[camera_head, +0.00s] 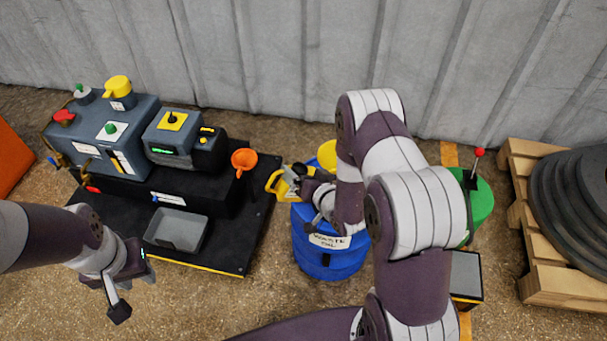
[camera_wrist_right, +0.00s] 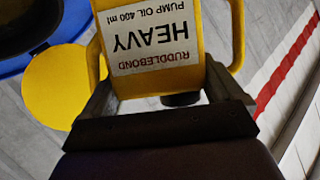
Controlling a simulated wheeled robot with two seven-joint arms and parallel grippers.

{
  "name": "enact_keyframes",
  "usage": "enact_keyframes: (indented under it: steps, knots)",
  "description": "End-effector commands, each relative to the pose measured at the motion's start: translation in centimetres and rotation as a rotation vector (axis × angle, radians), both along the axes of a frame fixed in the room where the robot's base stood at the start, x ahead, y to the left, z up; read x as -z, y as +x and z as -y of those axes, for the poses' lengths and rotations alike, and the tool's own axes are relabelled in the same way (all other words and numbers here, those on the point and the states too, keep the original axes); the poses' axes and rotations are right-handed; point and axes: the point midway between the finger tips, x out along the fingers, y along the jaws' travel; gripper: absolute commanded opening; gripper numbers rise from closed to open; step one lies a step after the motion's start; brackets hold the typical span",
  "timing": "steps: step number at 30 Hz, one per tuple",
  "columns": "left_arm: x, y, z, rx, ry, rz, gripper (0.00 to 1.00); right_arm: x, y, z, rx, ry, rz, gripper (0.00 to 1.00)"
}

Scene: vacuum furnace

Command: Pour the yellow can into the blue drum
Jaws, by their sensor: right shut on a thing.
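The yellow can (camera_head: 276,184) is in my right gripper (camera_head: 297,182), above the left part of the blue drum (camera_head: 330,265), which is labelled waste oil. In the right wrist view the can (camera_wrist_right: 215,25) sits between the two fingers, its "Heavy pump oil 400 ml" label upside down in the picture. The can's spout and any flow of oil cannot be made out. The drum's top is largely hidden by the can and my right arm. My left gripper (camera_head: 133,286) is apart from both, low on the left, open and empty.
A dark pump bench (camera_head: 240,257) with a grey tray (camera_head: 176,230) and an orange funnel (camera_head: 243,160) stands left of the drum. A yellow round part (camera_head: 327,152) shows behind the drum. A green drum (camera_head: 483,205) and a wooden pallet (camera_head: 530,240) are on the right.

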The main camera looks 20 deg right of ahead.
Motion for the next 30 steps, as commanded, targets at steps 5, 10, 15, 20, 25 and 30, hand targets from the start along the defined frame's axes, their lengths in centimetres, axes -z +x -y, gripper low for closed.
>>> enact_keyframes:
  steps: [5, 10, 15, 20, 25, 30]
  knots:
    - [-0.3, 0.0, 0.0, 0.000, 0.000, 0.000, 0.35, -0.6, 0.0, 0.2, 0.001, 0.050, 0.004, 0.55]
    - [-0.6, 0.0, 0.0, 0.000, 0.000, 0.000, 0.35, -1.1, 0.0, 0.4, 0.001, 0.099, 0.005, 0.55]
    - [-0.7, 0.0, 0.0, 0.000, 0.000, 0.000, 0.35, -1.6, 0.0, 0.5, 0.002, 0.149, 0.006, 0.55]
    - [-0.9, 0.0, 0.0, 0.000, 0.000, 0.000, 0.35, -2.0, 0.0, 0.7, 0.002, 0.196, 0.006, 0.55]
    - [-1.3, 0.0, 0.0, 0.000, 0.000, 0.000, 0.35, -2.5, 0.0, 0.9, 0.001, 0.246, 0.009, 0.55]
    - [-1.6, 0.0, 0.0, 0.000, 0.000, 0.000, 0.35, -3.0, 0.0, 1.2, 0.002, 0.295, 0.009, 0.55]
